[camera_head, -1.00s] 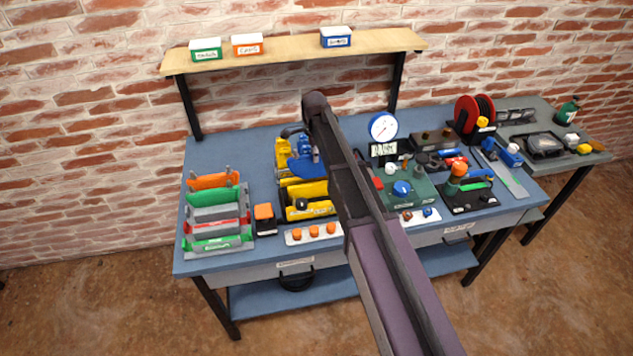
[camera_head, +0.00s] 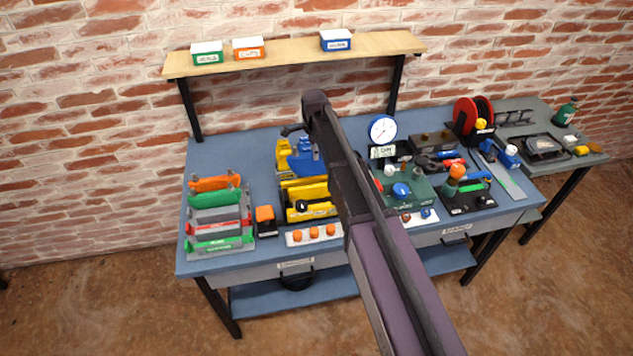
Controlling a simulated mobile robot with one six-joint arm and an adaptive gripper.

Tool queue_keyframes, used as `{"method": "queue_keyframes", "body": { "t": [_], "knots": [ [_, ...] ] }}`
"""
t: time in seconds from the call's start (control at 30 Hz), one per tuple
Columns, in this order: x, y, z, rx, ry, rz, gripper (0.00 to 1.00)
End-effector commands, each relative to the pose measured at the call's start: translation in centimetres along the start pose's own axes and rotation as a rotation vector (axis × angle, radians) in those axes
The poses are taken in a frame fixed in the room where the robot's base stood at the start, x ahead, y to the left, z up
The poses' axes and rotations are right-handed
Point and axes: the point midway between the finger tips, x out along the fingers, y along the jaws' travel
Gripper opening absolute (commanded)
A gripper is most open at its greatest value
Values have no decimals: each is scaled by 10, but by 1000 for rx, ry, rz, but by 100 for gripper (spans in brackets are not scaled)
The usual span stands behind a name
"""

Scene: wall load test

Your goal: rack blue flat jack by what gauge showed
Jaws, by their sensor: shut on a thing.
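A blue flat jack (camera_head: 305,161) shows left of my arm, above the yellow-sided rack (camera_head: 308,190). My gripper (camera_head: 293,131) is mostly hidden behind my own arm. It is shut on the blue piece, though the fingertips are not clear. A slotted rack (camera_head: 218,243) with orange, green, grey and red parts stands at the bench's left end; its labels are too small to read. The round white gauge (camera_head: 382,129) stands right of my arm, with its needle visible. A small display (camera_head: 383,152) below it has dark text that I cannot read surely.
A small black block with an orange top (camera_head: 265,215) stands between the racks. A white strip with orange knobs (camera_head: 314,233) lies at the front edge. A green panel (camera_head: 415,195) and a red reel (camera_head: 472,115) are to the right. The back left of the bench is clear.

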Motion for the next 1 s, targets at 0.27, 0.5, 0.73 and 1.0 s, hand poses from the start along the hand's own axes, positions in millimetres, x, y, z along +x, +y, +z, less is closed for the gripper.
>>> {"method": "queue_keyframes", "body": {
  "t": [0.27,0.5,0.73,1.0],
  "knots": [
    [-14,0,0,0,0,0,0],
    [-18,0,0,0,0,0,0],
    [-17,0,0,0,0,0,0],
    [-17,0,0,0,0,0,0]
  ]
}}
